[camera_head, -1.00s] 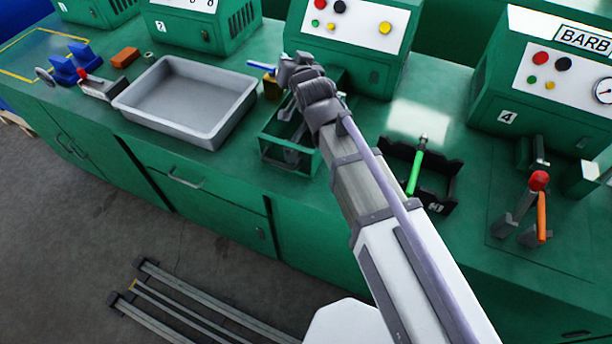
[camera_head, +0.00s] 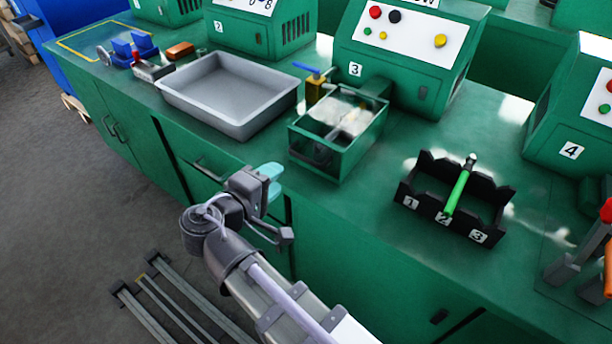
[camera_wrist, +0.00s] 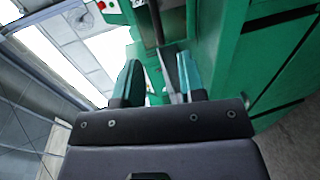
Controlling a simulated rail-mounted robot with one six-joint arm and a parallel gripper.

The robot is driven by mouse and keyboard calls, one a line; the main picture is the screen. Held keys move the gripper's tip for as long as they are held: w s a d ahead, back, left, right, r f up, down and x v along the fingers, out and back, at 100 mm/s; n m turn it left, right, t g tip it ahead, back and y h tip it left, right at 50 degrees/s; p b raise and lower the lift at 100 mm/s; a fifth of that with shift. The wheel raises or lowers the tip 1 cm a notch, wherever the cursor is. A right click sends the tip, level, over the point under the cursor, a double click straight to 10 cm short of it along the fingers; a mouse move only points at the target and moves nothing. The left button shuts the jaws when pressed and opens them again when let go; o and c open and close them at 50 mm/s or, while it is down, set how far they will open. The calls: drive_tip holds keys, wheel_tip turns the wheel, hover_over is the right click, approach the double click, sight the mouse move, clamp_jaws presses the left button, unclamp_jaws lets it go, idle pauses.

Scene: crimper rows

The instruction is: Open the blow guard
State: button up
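The blow guard appears to be the clear-topped cover (camera_head: 345,118) on a green box (camera_head: 335,165) in front of the machine marked 3. Bright glare lies on its clear panel, and it looks closed, with dark and grey parts dimly visible inside. My gripper (camera_head: 268,180), with teal fingers, is in front of the bench, to the left of and lower than the box, apart from it. In the wrist view the two fingers (camera_wrist: 160,82) stand apart with nothing held between them. Whether the grey and green shapes beyond them are the guard, I cannot tell.
A grey tray (camera_head: 228,95) stands left of the box. A blue-handled yellow valve (camera_head: 314,85) is just behind the box. A black rack (camera_head: 455,197) holding a green-handled tool is to the right. Bare bench top lies between box and rack.

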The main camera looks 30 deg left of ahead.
sight(302, 159)
drive_tip(key=b+x, duration=0.2)
drive_tip(key=x, duration=0.8)
drive_tip(key=shift+w+d+r, duration=0.1)
drive_tip(key=shift+w+d, duration=0.05)
drive_tip(key=shift+w, duration=0.2)
clamp_jaws()
